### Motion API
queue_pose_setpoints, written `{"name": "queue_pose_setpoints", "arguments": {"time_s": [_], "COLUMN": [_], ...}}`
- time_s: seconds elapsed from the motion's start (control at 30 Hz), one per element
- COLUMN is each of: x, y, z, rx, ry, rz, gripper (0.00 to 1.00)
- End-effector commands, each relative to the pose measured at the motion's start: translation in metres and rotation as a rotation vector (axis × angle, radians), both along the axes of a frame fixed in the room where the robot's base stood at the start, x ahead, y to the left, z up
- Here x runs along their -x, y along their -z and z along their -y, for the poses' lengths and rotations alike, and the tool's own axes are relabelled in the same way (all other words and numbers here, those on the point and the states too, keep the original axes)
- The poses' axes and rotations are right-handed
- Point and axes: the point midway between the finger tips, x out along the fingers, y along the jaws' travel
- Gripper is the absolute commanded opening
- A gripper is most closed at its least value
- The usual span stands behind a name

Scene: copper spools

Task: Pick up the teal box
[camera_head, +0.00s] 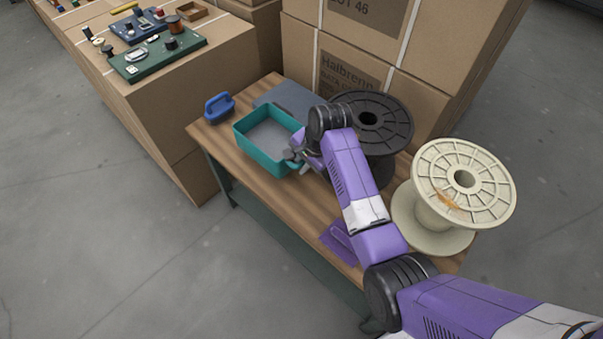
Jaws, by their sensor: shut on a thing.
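The teal box (262,161) is an open-topped tray with a grey inside, near the left part of the wooden table (218,143). My gripper (293,157) is at the box's right-hand wall and is shut on it. The arm comes in from the lower right and hides part of the gripper and the box's right corner. I cannot tell whether the box rests on the table or is slightly raised.
A blue-handled item (219,107) stands left of the box, and a grey flat piece (287,96) lies behind it. A black spool (390,120) and a cream spool (463,185) stand to the right. A purple flat item (338,243) lies near the front edge. Cardboard boxes (335,60) rise behind.

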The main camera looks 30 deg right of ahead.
Motion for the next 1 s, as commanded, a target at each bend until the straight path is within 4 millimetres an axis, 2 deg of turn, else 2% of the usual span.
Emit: {"name": "queue_pose_setpoints", "arguments": {"time_s": [0.07,0.33,0.73,0.77,0.83,0.87,1.0], "x": [-0.001,-0.001,-0.001,0.0,0.0,0.0,0.0], "y": [0.003,0.037,0.041,0.043,0.043,0.043,0.042], "z": [0.0,0.0,0.0,0.0,0.0,0.0,0.0], "rx": [0.0,0.0,0.0,0.0,0.0,0.0,0.0], "ry": [0.0,0.001,0.0,0.001,0.0,0.0,0.0], "rz": [0.003,0.003,0.004,-0.001,0.0,0.0,0.002], "gripper": [0.0,0.0,0.0,0.18,0.31,0.35,0.35]}}
